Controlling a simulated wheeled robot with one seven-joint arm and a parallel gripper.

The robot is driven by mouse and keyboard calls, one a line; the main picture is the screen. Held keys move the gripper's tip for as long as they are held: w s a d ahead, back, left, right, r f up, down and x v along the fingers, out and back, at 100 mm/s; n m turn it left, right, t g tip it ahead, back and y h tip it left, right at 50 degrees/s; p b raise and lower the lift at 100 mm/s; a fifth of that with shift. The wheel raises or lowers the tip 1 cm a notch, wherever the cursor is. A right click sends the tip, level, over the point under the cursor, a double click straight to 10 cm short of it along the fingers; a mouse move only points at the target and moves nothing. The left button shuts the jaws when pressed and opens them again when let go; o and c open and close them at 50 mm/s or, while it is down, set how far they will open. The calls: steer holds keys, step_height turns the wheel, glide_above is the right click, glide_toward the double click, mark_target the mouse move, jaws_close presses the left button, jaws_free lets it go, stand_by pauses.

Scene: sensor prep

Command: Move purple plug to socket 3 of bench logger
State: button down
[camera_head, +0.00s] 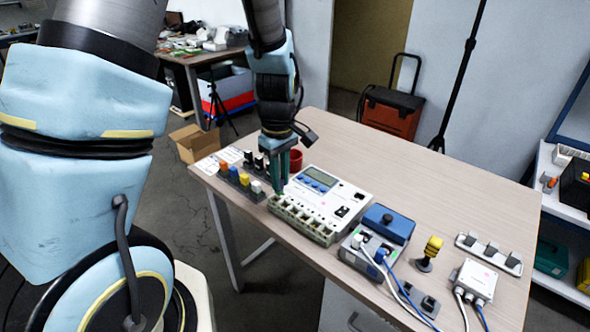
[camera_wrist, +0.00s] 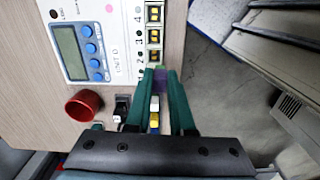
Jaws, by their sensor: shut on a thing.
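The bench logger (camera_head: 346,196) is a white box with a grey display and blue buttons, and a row of sockets along its near edge. In the wrist view the logger (camera_wrist: 112,25) shows the numbers 4, 3 and 2 beside dark sockets with yellowish parts. Socket 3 (camera_wrist: 154,37) looks empty. My gripper (camera_wrist: 160,76) has green fingers shut on the purple plug (camera_wrist: 160,80), mostly hidden between them. The fingertips are close to the socket row, just short of socket 2. In the head view my gripper (camera_head: 283,190) is at the logger's left end; the plug cannot be made out there.
A rack of coloured plugs (camera_head: 240,178) stands left of the logger, and a red cup (camera_head: 295,158) behind my gripper. A blue-topped box (camera_head: 388,224), a yellow-topped post (camera_head: 430,250) and a cabled white box (camera_head: 474,280) stand to the right. The table's back is clear.

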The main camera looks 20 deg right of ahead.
steer(key=shift+n, duration=0.4)
steer(key=s+d+f+b, duration=0.1)
steer(key=b, duration=0.1)
steer(key=s+d+f+b, duration=0.1)
steer(key=f+b, duration=0.1)
steer(key=shift+s+d, duration=0.25)
steer(key=shift+r+p, duration=0.35)
steer(key=shift+p, duration=0.05)
steer(key=shift+s+d+f, duration=0.2)
steer(key=shift+s+f, duration=0.05)
stand_by(0.3)
steer(key=shift+f, duration=1.05)
stand_by(3.2)
steer(key=c, duration=0.5)
jaws_free()
steer(key=shift+c, duration=0.2)
